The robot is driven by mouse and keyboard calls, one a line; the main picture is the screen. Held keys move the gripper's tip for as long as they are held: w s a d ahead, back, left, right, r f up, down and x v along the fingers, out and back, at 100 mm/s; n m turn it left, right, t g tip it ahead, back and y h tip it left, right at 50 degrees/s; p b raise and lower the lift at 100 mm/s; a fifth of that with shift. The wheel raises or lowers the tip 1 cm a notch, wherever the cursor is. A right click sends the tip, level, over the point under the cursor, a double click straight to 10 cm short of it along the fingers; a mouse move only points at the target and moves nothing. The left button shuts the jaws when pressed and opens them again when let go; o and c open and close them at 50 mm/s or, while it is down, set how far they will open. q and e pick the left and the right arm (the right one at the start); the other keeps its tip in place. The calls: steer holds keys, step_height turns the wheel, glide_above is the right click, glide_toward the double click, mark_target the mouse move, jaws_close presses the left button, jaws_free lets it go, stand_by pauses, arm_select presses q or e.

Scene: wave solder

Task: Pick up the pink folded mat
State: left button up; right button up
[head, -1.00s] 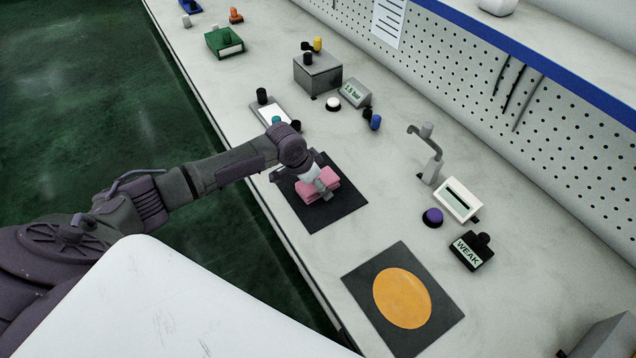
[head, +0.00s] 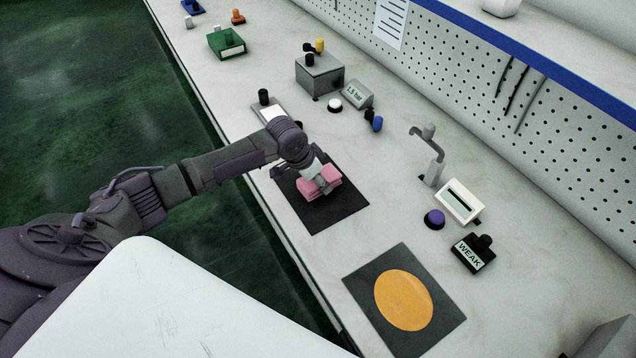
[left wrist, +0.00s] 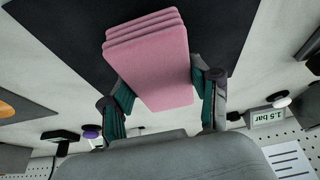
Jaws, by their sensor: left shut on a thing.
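The pink folded mat (head: 319,182) is a stack of layers over a dark square pad (head: 322,217) on the bench. My left gripper (head: 322,180) is shut on the pink mat from above. In the left wrist view the mat (left wrist: 150,62) sits between the two fingers of the gripper (left wrist: 163,88), one finger at each side, with the dark pad (left wrist: 75,40) behind it. I cannot tell for certain whether the mat is clear of the pad. My right gripper is not in view.
A dark square with an orange disc (head: 403,300) lies nearer on the bench. A purple button (head: 434,219), a white box (head: 459,202), a grey hook stand (head: 434,168) and a "WEAK" box (head: 473,254) stand to the right. A "1.5 bar" gauge (head: 357,94) stands farther back.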

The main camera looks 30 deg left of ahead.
mark_target(326, 178)
arm_select(q)
steer(key=r, duration=0.1)
steer(key=d+r, duration=0.1)
steer(key=r, duration=0.1)
steer(key=shift+d+b, duration=0.15)
steer(key=shift+b, duration=0.15)
steer(key=d+r+b, duration=0.1)
steer(key=d+r, duration=0.5)
steer(key=d, duration=0.4)
steer(key=shift+d+r+b, duration=0.15)
steer(key=shift+d+b, duration=0.05)
steer(key=shift+b, duration=0.1)
steer(key=shift+s, duration=0.1)
